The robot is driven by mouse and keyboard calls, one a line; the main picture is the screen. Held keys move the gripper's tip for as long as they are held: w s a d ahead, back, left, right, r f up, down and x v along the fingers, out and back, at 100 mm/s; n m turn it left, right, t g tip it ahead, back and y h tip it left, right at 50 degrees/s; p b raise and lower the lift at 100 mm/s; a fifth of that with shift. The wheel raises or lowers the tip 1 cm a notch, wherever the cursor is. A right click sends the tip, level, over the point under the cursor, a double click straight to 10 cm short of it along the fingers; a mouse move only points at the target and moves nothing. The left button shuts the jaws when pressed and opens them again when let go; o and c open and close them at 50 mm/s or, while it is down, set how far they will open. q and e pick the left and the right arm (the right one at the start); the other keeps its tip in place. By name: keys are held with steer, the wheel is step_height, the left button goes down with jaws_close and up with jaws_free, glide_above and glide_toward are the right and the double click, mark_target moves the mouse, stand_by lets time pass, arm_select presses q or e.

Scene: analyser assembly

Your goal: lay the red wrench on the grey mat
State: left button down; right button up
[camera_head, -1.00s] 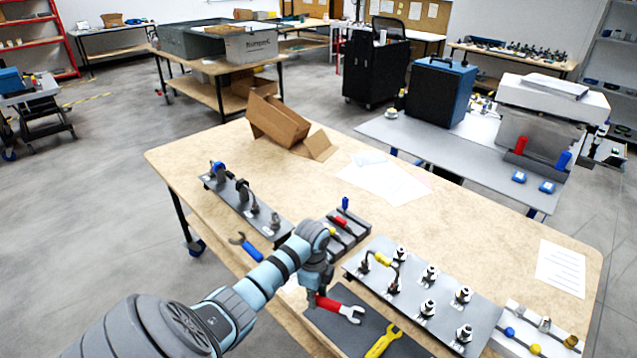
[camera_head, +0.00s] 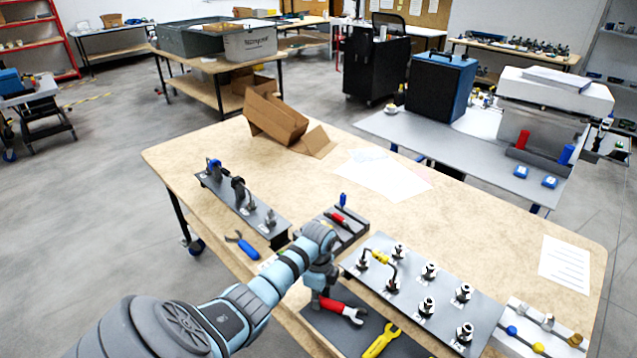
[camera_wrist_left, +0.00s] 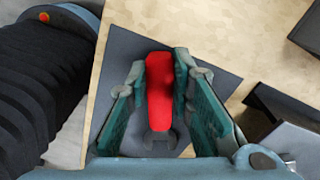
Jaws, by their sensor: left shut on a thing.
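The red wrench (camera_head: 340,308) has a red handle and a grey open-ended head that points right in the head view. My left gripper (camera_head: 318,295) is shut on its handle, and the handle (camera_wrist_left: 160,88) shows between the two fingers in the left wrist view. The wrench is over the grey mat (camera_head: 338,333), which lies at the table's front edge. I cannot tell whether the wrench touches the mat. The mat (camera_wrist_left: 212,83) also shows behind the wrench in the wrist view. My right gripper is not in view.
A yellow wrench (camera_head: 381,341) lies on the mat's right part. A blue wrench (camera_head: 243,246) lies on the table at left. A rack with fittings (camera_head: 445,290) stands right of the mat, and a dark tool holder (camera_head: 350,236) stands behind my gripper.

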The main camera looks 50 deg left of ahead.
arm_select(q)
steer(key=c, duration=1.8)
jaws_free()
steer(key=shift+f, duration=0.1)
steer(key=o, duration=0.5)
steer(key=shift+s, duration=0.1)
steer(key=shift+c, duration=0.2)
step_height(320, 180, up, 12)
steer(key=shift+a, duration=0.1)
